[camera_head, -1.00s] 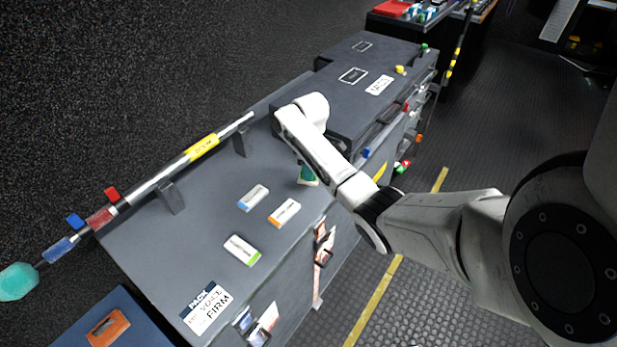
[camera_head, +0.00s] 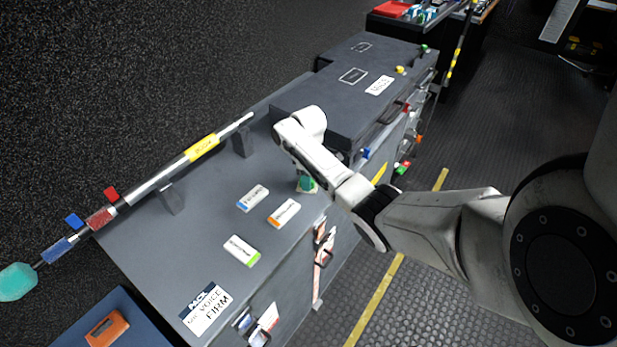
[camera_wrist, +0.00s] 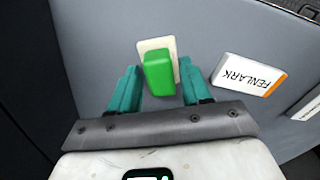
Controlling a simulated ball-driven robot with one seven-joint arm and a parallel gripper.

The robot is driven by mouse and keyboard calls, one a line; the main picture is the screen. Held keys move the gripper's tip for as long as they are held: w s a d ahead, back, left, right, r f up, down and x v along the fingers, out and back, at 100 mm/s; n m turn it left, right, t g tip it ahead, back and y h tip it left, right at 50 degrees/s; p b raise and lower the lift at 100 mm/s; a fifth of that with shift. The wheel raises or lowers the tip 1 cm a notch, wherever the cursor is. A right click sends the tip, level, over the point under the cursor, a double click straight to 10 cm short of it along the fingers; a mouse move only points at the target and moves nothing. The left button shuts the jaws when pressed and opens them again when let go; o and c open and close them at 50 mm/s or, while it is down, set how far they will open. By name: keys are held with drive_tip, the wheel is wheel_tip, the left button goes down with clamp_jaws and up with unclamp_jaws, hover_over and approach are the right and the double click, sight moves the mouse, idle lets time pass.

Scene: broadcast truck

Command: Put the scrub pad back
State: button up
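The scrub pad appears in the wrist view as a green block (camera_wrist: 159,76) on a cream rectangular base (camera_wrist: 151,44). It lies on the grey case top. My gripper (camera_wrist: 158,85) has its two teal fingers apart, one on each side of the green block, with narrow gaps showing. In the head view my gripper (camera_head: 306,184) is low over the case top, right of the small labelled boxes, with a sliver of the cream base beside it. My forearm hides part of this spot.
A white box with an orange end, marked FENLARK (camera_wrist: 248,75), lies close right of my gripper in the wrist view. The head view shows a blue-ended box (camera_head: 253,198), a green-ended box (camera_head: 241,251), a pole on brackets (camera_head: 180,163), and a raised dark case (camera_head: 345,100) behind.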

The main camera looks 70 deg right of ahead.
drive_tip(key=shift+o, duration=0.6)
drive_tip(key=shift+r, duration=0.1)
